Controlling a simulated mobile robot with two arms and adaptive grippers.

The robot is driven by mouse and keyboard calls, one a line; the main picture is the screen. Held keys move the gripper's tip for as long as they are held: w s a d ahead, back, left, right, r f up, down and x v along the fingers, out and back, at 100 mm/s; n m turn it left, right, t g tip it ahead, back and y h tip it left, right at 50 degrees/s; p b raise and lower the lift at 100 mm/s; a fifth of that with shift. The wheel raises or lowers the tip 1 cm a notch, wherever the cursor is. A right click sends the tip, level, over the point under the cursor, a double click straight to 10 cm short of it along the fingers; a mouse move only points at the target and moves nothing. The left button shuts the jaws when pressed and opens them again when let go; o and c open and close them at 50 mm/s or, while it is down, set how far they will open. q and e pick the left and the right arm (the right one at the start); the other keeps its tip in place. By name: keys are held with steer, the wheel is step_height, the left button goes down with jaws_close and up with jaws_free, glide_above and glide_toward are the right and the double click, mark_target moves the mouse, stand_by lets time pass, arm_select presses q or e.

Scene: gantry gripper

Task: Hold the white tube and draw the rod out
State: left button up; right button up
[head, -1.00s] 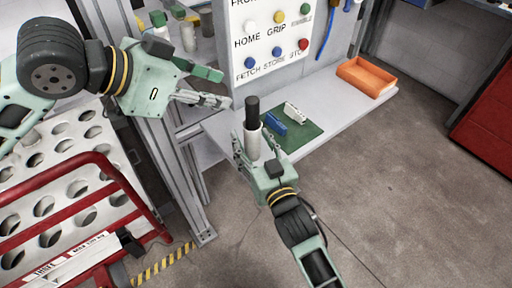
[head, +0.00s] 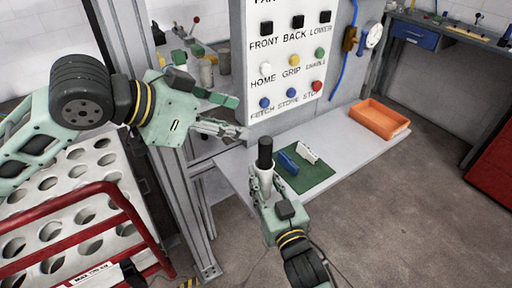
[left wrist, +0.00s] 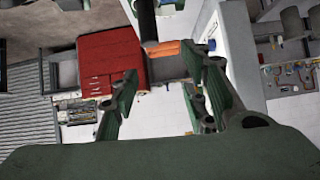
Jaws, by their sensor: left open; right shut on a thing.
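The white tube (head: 263,182) stands upright in the head view, at the front edge of the light shelf. My right gripper (head: 262,193) is shut on it from below. The black rod (head: 265,153) sticks up out of the tube's top. My left gripper (head: 240,117) is open and empty, above and left of the rod's top, apart from it. In the left wrist view the rod (left wrist: 147,20) comes in from the top edge, ahead of my left gripper's spread green fingers (left wrist: 165,98). The rod's lower part is inside the tube and hidden.
A green mat (head: 316,178) with a blue block (head: 287,163) and a white block (head: 306,153) lies behind the tube. An orange bin (head: 378,119) stands farther right. A button panel (head: 290,60) rises behind. A red-railed cart (head: 75,237) is at the left.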

arm_select(q)
steer(key=w+d+r+m+t+h, duration=0.25)
steer(key=w+r+t, duration=0.25)
steer(key=w+r, duration=0.45)
step_height(320, 180, up, 20)
steer(key=m+g+h, duration=0.5)
steer(key=m+h, duration=0.7)
steer(key=m, duration=0.9)
glide_above(265, 169)
steer(key=w, duration=0.1)
steer(key=s+d+f+m+g+y, duration=0.3)
steer(key=f+m+g, duration=0.25)
steer(key=m, duration=0.35)
steer(key=s+d+f+m+g+y, duration=0.2)
steer(key=d+f+m+g+y, duration=0.25)
steer(key=f+m, duration=0.35)
steer(key=w+a+f+m+t+y, duration=0.1)
steer(key=w+a+f+m+y, duration=0.15)
steer(key=a+f+y, duration=0.45)
steer(key=w+a+f+m+t+y, duration=0.2)
steer(key=w+a+f+y, duration=0.25)
steer(key=f, duration=0.55)
steer(key=shift+g+h, duration=0.25)
steer(key=shift+g, duration=0.05)
steer(key=x, duration=1)
steer(key=shift+s+f, duration=0.2)
steer(key=shift+f, duration=0.25)
